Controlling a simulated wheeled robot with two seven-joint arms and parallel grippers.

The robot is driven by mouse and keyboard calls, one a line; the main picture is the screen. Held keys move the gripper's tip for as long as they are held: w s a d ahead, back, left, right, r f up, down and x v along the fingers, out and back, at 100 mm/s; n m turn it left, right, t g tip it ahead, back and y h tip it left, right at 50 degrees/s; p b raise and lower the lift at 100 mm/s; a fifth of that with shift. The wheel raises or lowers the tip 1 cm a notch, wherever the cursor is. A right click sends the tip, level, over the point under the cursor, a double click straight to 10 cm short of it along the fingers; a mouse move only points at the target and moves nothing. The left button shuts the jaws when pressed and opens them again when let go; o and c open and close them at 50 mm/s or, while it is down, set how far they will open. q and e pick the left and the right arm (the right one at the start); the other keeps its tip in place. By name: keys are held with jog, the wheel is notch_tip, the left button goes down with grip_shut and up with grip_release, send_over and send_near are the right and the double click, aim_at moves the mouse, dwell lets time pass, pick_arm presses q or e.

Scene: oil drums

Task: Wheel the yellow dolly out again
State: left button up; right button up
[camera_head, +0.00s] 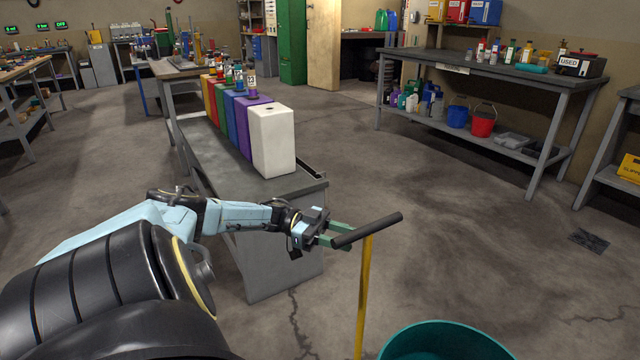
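The yellow dolly shows by its upright yellow post (364,300) and the black crossbar handle (369,230) on top; its base is out of view below. My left gripper (341,235) is at the left end of the handle. Its two green fingers are apart, with a gap between them, and their tips pass behind the bar. I cannot tell whether they touch it. A teal drum (440,340) stands at the bottom edge, right of the post; only its upper part shows. My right gripper is not in view.
A grey bench (255,187) with a row of coloured canisters and a white canister (273,138) stands just beyond my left arm. A workbench (500,72) with a red bucket (483,122) beneath stands at the back right. The concrete floor between them is clear.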

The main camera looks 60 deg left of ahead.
pick_arm(q)
jog(key=b+v, duration=0.1)
jog(key=v, duration=0.6)
jog(key=shift+s+a, duration=0.2)
jog(key=shift+a, duration=0.1)
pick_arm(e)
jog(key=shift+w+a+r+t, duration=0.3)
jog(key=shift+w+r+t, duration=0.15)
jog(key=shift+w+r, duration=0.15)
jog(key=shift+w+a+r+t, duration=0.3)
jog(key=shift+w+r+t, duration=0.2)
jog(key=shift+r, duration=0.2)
